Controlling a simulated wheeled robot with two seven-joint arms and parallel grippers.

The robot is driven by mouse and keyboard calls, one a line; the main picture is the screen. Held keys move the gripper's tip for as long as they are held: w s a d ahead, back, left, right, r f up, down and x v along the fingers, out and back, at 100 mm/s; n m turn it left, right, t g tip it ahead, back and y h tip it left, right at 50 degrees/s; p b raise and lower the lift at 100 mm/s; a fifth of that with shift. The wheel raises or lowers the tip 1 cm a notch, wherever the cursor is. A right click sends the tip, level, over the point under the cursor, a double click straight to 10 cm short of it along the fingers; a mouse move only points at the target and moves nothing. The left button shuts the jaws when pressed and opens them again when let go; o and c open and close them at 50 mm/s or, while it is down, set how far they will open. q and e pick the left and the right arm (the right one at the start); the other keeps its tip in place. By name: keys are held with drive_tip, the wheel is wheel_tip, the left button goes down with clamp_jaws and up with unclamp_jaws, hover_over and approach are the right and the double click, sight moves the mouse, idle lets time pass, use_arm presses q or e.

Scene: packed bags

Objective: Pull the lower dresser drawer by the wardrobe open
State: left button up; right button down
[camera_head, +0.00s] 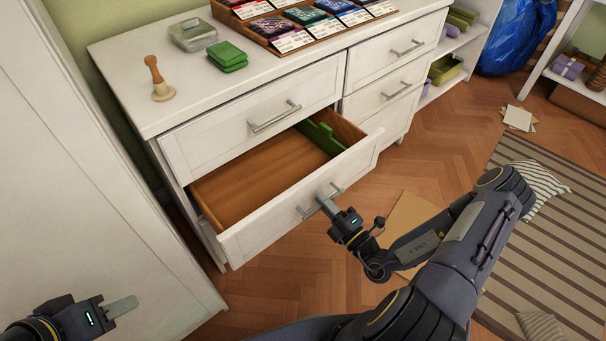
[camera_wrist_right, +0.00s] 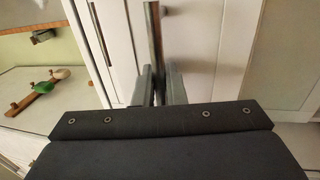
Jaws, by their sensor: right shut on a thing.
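The lower drawer (camera_head: 262,232) of the white dresser (camera_head: 140,55), beside the white wardrobe (camera_head: 75,190), is pulled well out, and its wooden inside shows. My right gripper (camera_head: 325,204) is shut on the metal handle (camera_head: 337,189) of this drawer. In the right wrist view, my right gripper (camera_wrist_right: 157,88) has its fingers on the handle bar (camera_wrist_right: 153,35), and the white drawer front (camera_wrist_right: 200,40) lies behind. My left gripper (camera_head: 122,307) is low at the left, in front of the wardrobe and away from the dresser; its finger gap cannot be made out.
A green divider or block (camera_head: 320,138) is in the open drawer. The upper drawer (camera_head: 240,115) is shut. A stamp-like wooden knob (camera_head: 162,92), green pads (camera_head: 228,55) and a clear box (camera_head: 193,35) stand on top. A striped rug (camera_head: 570,235) lies right; floor in front is partly clear.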

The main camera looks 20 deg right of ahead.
drive_tip(key=r+p+v, duration=0.1)
drive_tip(key=r+v, duration=0.1)
drive_tip(key=v, duration=0.8)
drive_tip(key=shift+s, duration=0.45)
drive_tip(key=shift+d, duration=0.1)
drive_tip(key=c, duration=1.7)
unclamp_jaws()
drive_tip(key=p+v, duration=0.1)
drive_tip(key=v, duration=0.6)
drive_tip(key=shift+s+d+f, duration=0.1)
drive_tip(key=shift+s+f, duration=0.05)
drive_tip(key=shift+s, duration=0.25)
